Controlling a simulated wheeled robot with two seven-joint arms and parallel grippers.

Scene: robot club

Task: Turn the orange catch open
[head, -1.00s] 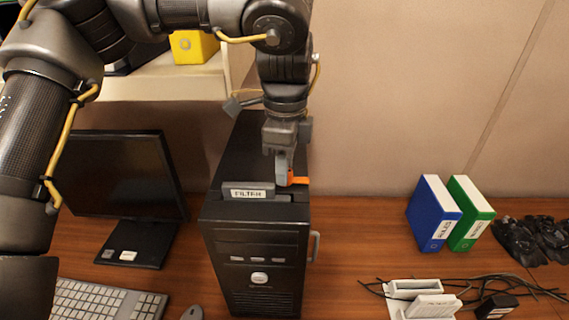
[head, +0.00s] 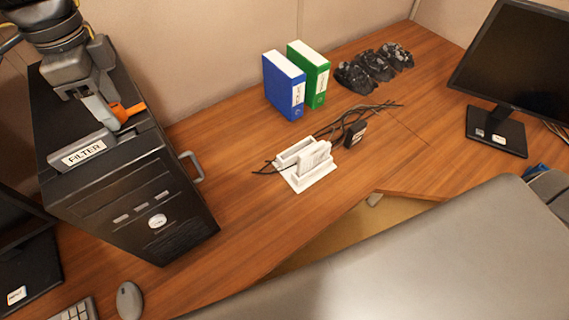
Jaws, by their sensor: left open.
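The orange catch (head: 127,112) is on top of the black computer tower (head: 130,190), just behind the grey bar labelled FILTER (head: 83,152). My left gripper (head: 102,112) comes down from the upper left onto the top of the tower. Its fingers are open and right beside the catch, at the catch's left end. I cannot tell whether they touch it, as part of the catch is hidden by a finger.
A blue binder (head: 284,86) and a green binder (head: 311,72) stand right of the tower. A white holder (head: 303,167), loose cables and a small black box (head: 355,134) lie nearer. A monitor (head: 515,65) stands far right. A handle (head: 192,167) juts from the tower's right side.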

